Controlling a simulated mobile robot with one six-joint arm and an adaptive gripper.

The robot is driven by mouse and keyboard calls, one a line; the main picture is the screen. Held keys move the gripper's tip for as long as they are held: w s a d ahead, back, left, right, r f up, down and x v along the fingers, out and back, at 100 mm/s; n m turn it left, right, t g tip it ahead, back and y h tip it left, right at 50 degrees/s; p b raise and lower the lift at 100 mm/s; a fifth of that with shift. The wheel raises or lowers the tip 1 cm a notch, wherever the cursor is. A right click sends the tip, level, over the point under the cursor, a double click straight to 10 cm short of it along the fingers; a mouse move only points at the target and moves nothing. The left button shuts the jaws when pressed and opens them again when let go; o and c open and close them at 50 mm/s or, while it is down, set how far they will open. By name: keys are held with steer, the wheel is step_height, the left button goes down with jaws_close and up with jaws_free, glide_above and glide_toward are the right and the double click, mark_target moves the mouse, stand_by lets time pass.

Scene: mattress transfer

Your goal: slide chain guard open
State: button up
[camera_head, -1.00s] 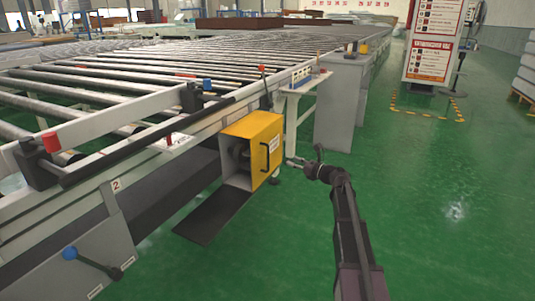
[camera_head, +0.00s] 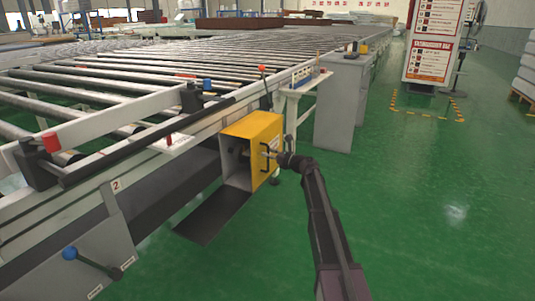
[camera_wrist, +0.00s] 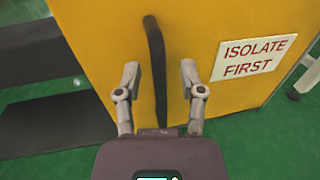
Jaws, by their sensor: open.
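The yellow chain guard (camera_head: 252,133) is a box on the side of the roller conveyor, with its left side open and dark parts inside. Its front face fills much of the wrist view (camera_wrist: 100,45), with an "ISOLATE FIRST" label (camera_wrist: 248,57). A black bar handle (camera_wrist: 156,65) stands upright on that face; it also shows in the head view (camera_head: 264,158). My gripper (camera_wrist: 159,80) is open, with one finger on each side of the handle. Neither finger visibly touches the handle. In the head view my gripper (camera_head: 273,155) is at the guard's front face.
A dark flat plate (camera_head: 212,215) lies below the guard's open side. A blue-knobbed lever (camera_head: 90,262) stands at front left. A grey cabinet (camera_head: 341,110) and a white stand (camera_head: 292,110) are behind the guard. The green floor (camera_head: 430,220) on the right is clear.

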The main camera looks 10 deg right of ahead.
steer(key=shift+w+a, duration=0.2)
jaws_close()
stand_by(0.3)
